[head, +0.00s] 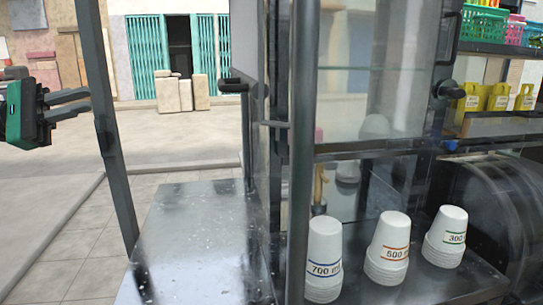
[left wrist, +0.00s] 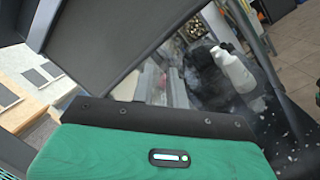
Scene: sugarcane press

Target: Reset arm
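My left gripper (head: 88,102) is at the far left of the head view, in front of the street and left of the dark upright post. Its two dark fingers point right with a gap between them and nothing in it. My right gripper is in neither view.
Inverted white cup stacks labelled 700 (head: 323,262), 500 (head: 387,250) and 300 (head: 446,238) stand on the dark counter. A metal tabletop (head: 195,235) is bare. A dark post (head: 112,130) stands beside the left gripper. Yellow containers (head: 498,97) sit on a shelf.

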